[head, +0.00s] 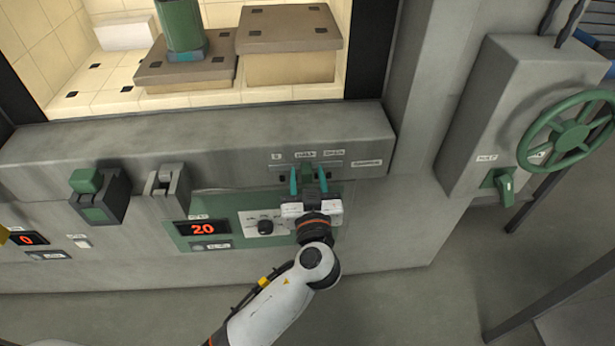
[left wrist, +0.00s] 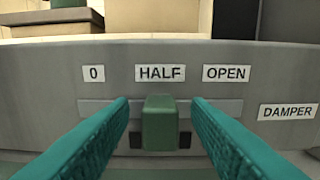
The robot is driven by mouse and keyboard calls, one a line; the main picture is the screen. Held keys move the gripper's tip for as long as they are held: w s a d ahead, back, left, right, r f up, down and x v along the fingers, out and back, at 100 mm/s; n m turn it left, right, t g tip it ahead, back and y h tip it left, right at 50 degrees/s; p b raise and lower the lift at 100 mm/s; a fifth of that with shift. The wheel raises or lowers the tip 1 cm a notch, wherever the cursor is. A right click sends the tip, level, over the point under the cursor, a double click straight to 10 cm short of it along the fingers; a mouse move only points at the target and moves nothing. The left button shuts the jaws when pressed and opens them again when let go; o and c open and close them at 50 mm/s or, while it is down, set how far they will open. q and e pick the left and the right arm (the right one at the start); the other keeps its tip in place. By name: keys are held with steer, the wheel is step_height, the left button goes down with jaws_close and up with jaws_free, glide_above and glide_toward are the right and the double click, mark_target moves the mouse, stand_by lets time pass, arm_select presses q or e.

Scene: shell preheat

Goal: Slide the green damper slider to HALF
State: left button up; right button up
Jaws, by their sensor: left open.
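The green damper slider (left wrist: 160,122) is a small upright block on a pale horizontal track, directly below the HALF label (left wrist: 160,73) in the left wrist view. The 0 label (left wrist: 93,73) is to its left and the OPEN label (left wrist: 226,73) to its right. In the head view the slider (head: 308,171) shows between my fingertips. My left gripper (head: 308,181) is open, with one teal finger on each side of the slider. In the left wrist view a gap shows between the slider and each finger. My right gripper is not in view.
Above the slider is the open furnace chamber with brown-topped blocks (head: 290,28). Left of my gripper are a panel with a red 20 display (head: 202,228), a black knob (head: 265,227) and two brackets. At right stands a grey box with a green handwheel (head: 570,132).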

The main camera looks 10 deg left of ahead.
arm_select(q)
steer(key=b+v, duration=0.3)
steer(key=v, duration=0.8)
steer(key=shift+s, duration=0.3)
steer(key=shift+d, duration=0.1)
steer(key=s+a+f+m+g+h, duration=0.1)
steer(key=s+f+m+g, duration=0.15)
steer(key=f, duration=0.95)
steer(key=s+f+m+g+h, duration=0.1)
steer(key=f+m+g+h, duration=0.15)
steer(key=f, duration=1.05)
steer(key=s+a+f+m+g+h, duration=0.1)
steer(key=f+m+g, duration=0.25)
steer(key=f, duration=0.85)
steer(key=s+a+f+g+p, duration=0.2)
steer(key=s+a+f+g, duration=0.4)
steer(key=s+f, duration=0.65)
steer(key=s+a+f+n+g, duration=0.1)
steer(key=s+a+f, duration=0.2)
steer(key=s+a, duration=0.2)
steer(key=s+a+f+n+g, duration=0.1)
steer(key=s+a+f, duration=0.3)
steer(key=s, duration=0.7)
steer(key=shift+s+a+f+n, duration=0.15)
steer(key=shift+s+a+n, duration=0.05)
steer(key=shift+a+n, duration=0.25)
